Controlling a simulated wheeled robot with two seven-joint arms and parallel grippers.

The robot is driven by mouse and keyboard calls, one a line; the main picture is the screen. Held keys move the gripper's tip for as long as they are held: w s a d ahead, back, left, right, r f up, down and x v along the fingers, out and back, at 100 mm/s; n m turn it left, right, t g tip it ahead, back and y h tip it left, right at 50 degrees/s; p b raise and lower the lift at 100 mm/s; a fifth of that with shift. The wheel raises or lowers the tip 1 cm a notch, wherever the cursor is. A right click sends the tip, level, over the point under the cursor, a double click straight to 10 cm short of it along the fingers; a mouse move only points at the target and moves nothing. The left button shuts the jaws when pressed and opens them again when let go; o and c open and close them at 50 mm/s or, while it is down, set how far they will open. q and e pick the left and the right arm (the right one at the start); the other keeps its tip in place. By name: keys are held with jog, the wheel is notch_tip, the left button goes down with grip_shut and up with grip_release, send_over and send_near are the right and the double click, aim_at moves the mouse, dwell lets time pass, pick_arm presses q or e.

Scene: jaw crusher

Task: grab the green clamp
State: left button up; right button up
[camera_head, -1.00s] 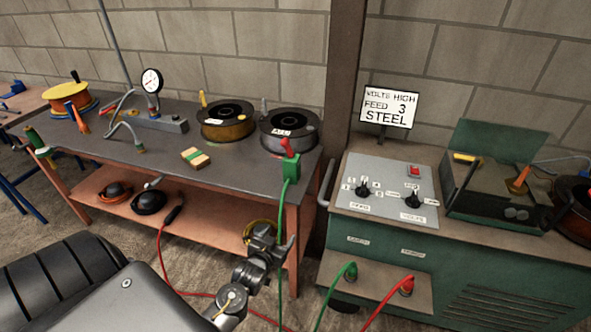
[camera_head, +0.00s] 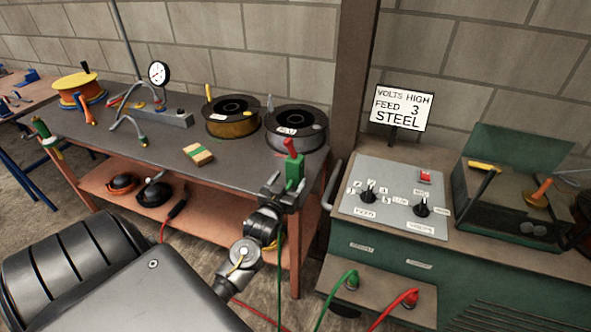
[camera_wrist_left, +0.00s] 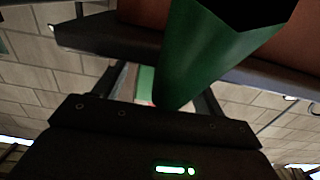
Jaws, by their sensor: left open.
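The green clamp (camera_head: 294,172), with a red top, is at the front right corner of the dark workbench top. A green cable hangs below it. My left gripper (camera_head: 286,188) is open at the clamp's lower part, with its fingers to either side of it in the head view. In the left wrist view a large green shape (camera_wrist_left: 215,50), likely the clamp, is close in front of the fingers. Whether the fingers touch it cannot be told. My right gripper is in neither view.
The workbench (camera_head: 165,155) edge is close to the gripper. Wire spools (camera_head: 296,130) stand behind the clamp. The green welding machine (camera_head: 400,245) is to the right, with green and red cables. A lower shelf (camera_head: 100,180) holds dark objects.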

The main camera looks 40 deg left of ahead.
aim_at(292, 176)
pick_arm(q)
jog(key=shift+w+r, duration=0.15)
jog(key=shift+w, duration=0.05)
jog(key=x, duration=0.4)
jog(key=shift+w+a+f+p, duration=0.1)
jog(key=shift+w+f+p, duration=0.15)
jog(key=shift+w+p, duration=0.15)
jog(key=c, duration=1.4)
jog(key=shift+r, duration=0.1)
jog(key=shift+r, duration=0.15)
